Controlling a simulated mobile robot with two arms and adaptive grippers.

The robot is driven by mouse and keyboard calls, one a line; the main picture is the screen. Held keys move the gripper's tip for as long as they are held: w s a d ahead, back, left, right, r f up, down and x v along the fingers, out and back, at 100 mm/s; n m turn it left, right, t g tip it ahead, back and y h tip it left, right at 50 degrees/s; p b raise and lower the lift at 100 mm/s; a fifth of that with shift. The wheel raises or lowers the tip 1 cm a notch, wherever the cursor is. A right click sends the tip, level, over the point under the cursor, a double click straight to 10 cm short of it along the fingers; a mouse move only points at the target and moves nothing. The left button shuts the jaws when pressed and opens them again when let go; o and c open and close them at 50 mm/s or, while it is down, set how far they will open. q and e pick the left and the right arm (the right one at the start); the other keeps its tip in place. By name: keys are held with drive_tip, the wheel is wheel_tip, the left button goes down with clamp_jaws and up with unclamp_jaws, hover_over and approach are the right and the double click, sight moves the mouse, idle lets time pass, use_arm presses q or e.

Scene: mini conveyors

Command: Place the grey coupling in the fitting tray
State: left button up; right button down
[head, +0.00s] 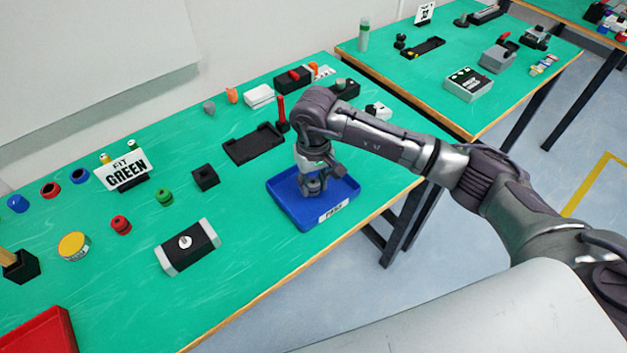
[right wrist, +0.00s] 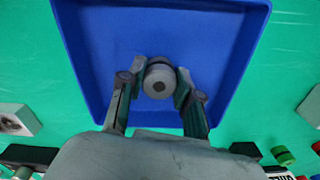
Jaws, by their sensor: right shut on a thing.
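The blue tray (head: 283,192) lies near the front right edge of the green table, with a white label on its front wall. It also fills the middle of the right wrist view (right wrist: 100,45). My right gripper (head: 314,186) points down inside the tray's outline. In the right wrist view, my right gripper (right wrist: 160,82) is shut on a round grey coupling (right wrist: 159,77), one finger on each side. The tray floor is behind it; I cannot tell whether the coupling touches the floor. In the head view the fingers mostly hide the coupling. My left gripper is not in view.
A black tray (head: 252,146) lies behind the blue tray, and a small black block (head: 206,177) stands to its left. A black and white box (head: 188,246), a green fitting (head: 164,196) and a sign reading "FIT GREEN" (head: 126,170) are further left.

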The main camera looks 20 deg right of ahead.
sight(314, 183)
drive_tip(key=shift+f, duration=0.15)
drive_tip(key=c, duration=0.8)
unclamp_jaws()
drive_tip(key=shift+r, duration=0.25)
drive_tip(key=shift+w+r, duration=0.1)
drive_tip(key=shift+r, duration=0.2)
wheel_tip(314, 183, up, 11)
drive_tip(key=b, duration=0.3)
drive_tip(key=shift+r, duration=0.15)
